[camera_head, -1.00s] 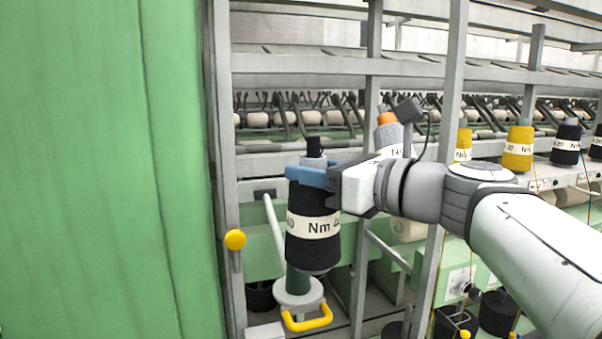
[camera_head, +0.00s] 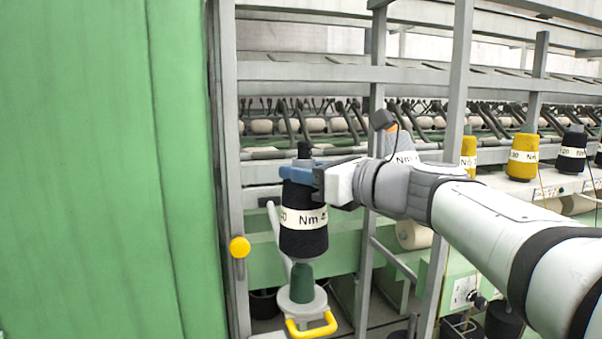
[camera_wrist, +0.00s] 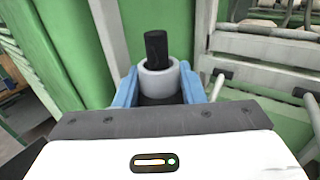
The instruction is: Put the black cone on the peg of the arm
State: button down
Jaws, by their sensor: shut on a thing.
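The black cone (camera_head: 303,241), with a white "Nm" label band, hangs upright in the head view. My gripper (camera_head: 298,174) has blue fingers shut on its top end. In the wrist view my gripper (camera_wrist: 158,88) has a finger on each side of the cone's pale tube (camera_wrist: 159,79). A black cylinder (camera_wrist: 155,48) stands up out of that tube. The dark green peg (camera_head: 302,284) stands on a round grey base with a yellow handle (camera_head: 312,326). The peg shows just below the cone's lower end, roughly in line with it; a small gap appears between them.
A green panel (camera_head: 100,170) fills the left. A grey post (camera_head: 228,170) with a yellow knob (camera_head: 240,247) stands left of the cone. Grey uprights (camera_head: 455,110) and a shelf with yellow cones (camera_head: 523,156) and black ones (camera_head: 572,152) are at the right.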

aim_at(325, 228)
jog(key=shift+w+a, duration=0.15)
jog(key=shift+w, duration=0.45)
jog(key=shift+w+f+b, duration=0.1)
jog(key=shift+f+b, duration=0.2)
jog(key=shift+f, duration=0.15)
jog(key=shift+f+b, duration=3.5)
jog(key=shift+f, duration=0.6)
jog(key=c, duration=0.9)
grip_release()
jog(key=shift+o, duration=0.2)
jog(key=shift+f, duration=0.1)
jog(key=shift+s, duration=0.2)
jog(key=shift+b+v, duration=0.85)
jog(key=shift+v, duration=3.05)
